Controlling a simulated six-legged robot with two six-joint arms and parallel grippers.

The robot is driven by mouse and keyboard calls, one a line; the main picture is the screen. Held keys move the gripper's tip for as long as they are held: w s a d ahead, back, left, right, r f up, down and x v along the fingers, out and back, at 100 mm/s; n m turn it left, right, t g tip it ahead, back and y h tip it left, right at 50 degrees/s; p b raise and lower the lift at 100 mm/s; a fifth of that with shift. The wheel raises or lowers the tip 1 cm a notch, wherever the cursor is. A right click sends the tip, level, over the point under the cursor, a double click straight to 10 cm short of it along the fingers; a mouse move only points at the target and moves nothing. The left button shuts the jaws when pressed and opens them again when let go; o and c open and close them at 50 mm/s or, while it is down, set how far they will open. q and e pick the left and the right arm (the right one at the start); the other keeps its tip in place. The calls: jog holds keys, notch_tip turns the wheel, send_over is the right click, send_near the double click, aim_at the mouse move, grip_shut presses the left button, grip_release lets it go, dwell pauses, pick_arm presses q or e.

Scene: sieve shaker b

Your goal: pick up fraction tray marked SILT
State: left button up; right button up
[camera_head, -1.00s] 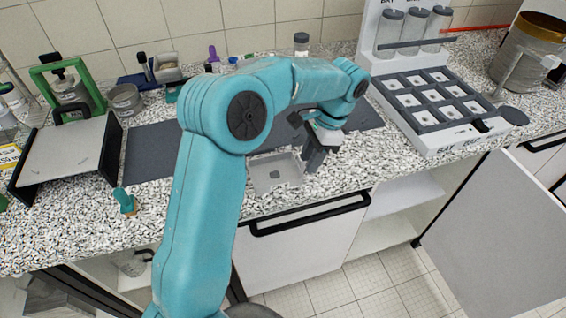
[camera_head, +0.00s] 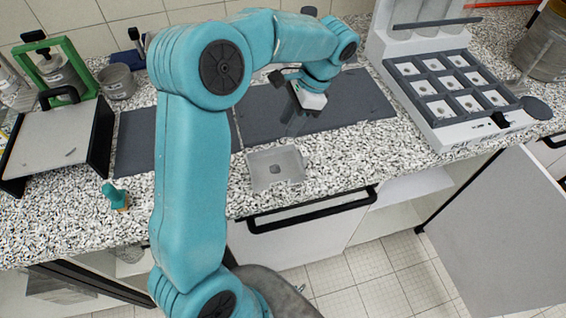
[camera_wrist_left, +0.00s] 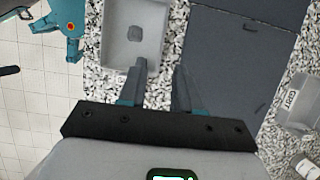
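A light grey, shallow square tray (camera_head: 264,181) with a small dark patch inside lies near the counter's front edge in the head view. It also shows at the top of the left wrist view (camera_wrist_left: 121,55). No mark on it is readable. My left gripper (camera_head: 291,128) is just behind the tray in the head view, pointing down. In the left wrist view its fingers (camera_wrist_left: 161,76) are apart with nothing between them; one overlaps the tray's near end in the picture. A container with a small label (camera_wrist_left: 298,118) shows at the right of that view.
A dark mat (camera_head: 345,103) lies behind the tray. A grid rack with several compartments (camera_head: 440,118) stands right. A cabinet door (camera_head: 510,235) stands open below.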

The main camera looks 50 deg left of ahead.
aim_at(274, 148)
pick_arm(q)
jog(key=x, duration=0.4)
jog(key=shift+s+a+r, duration=0.1)
jog(key=shift+s, duration=0.1)
jog(key=p+x, duration=0.1)
jog(key=x, duration=0.4)
jog(key=shift+w+a+f, duration=0.1)
jog(key=shift+a+f, duration=0.05)
jog(key=shift+f, duration=0.05)
grip_shut()
